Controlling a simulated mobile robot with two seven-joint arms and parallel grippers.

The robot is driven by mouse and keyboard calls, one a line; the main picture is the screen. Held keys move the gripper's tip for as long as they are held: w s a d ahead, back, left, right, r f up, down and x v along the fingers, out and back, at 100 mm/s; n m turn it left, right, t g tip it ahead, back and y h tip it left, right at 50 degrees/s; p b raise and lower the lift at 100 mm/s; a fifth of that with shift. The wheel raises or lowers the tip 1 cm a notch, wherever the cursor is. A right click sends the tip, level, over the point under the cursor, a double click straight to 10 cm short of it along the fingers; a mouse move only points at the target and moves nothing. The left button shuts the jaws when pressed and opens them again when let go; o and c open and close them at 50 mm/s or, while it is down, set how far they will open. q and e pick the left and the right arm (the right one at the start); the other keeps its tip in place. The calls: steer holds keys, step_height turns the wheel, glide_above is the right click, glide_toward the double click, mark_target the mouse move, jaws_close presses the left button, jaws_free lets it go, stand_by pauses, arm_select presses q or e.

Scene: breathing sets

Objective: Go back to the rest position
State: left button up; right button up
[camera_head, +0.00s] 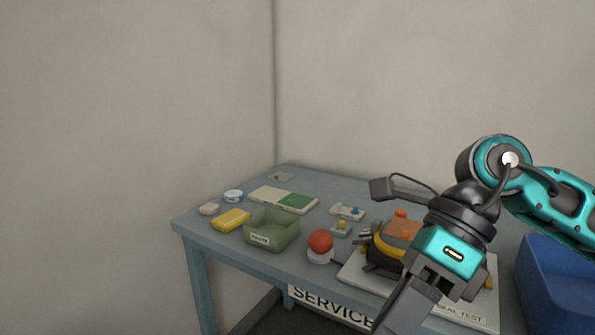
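My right arm comes in from the right, teal and black, bent over the right end of the table. Its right gripper (404,308) points down toward the front edge of the table, and its grey finger part runs toward the bottom of the picture. Whether its fingers are apart or together cannot be made out, and I see no object clearly held in it. It hides part of the orange and black device (385,249) on a white board (357,272). My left arm and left gripper are not in view.
The blue-grey table (228,250) stands in a wall corner. On it are a green bin (268,241), a yellow item (231,219), a red dome (320,241), a white-green board (283,199) and small parts. A blue bin (555,285) stands at the right.

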steer(key=a+r+m+g+y+p, duration=0.15)
steer(key=a+r+m+y, duration=0.4)
steer(key=a+y, duration=0.6)
steer(key=w+d+f+m+t+h, duration=0.3)
steer(key=w+d+f+m+t, duration=0.3)
steer(key=m+t, duration=0.7)
steer(key=w+d+f+m+t+h, duration=0.35)
steer(key=f+m+t, duration=0.55)
steer(key=m, duration=0.8)
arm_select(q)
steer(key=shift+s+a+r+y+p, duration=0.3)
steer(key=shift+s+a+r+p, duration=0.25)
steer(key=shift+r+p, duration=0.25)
arm_select(e)
steer(key=s+d+f+m+g+h, duration=0.2)
steer(key=s+d+f+m+h, duration=0.1)
steer(key=f, duration=0.4)
steer(key=s+d+f+m+g+h, duration=0.2)
steer(key=s+d+f+m+h, duration=0.1)
steer(key=f, duration=0.5)
steer(key=s+d+f+m+g+h, duration=0.2)
steer(key=s+d+f+m+h, duration=0.1)
steer(key=f, duration=0.5)
steer(key=s+d+m, duration=0.1)
steer(key=s+m, duration=0.1)
steer(key=s, duration=0.1)
steer(key=shift+s+f+h, duration=0.25)
steer(key=shift+s+h, duration=0.05)
steer(key=shift+h, duration=0.1)
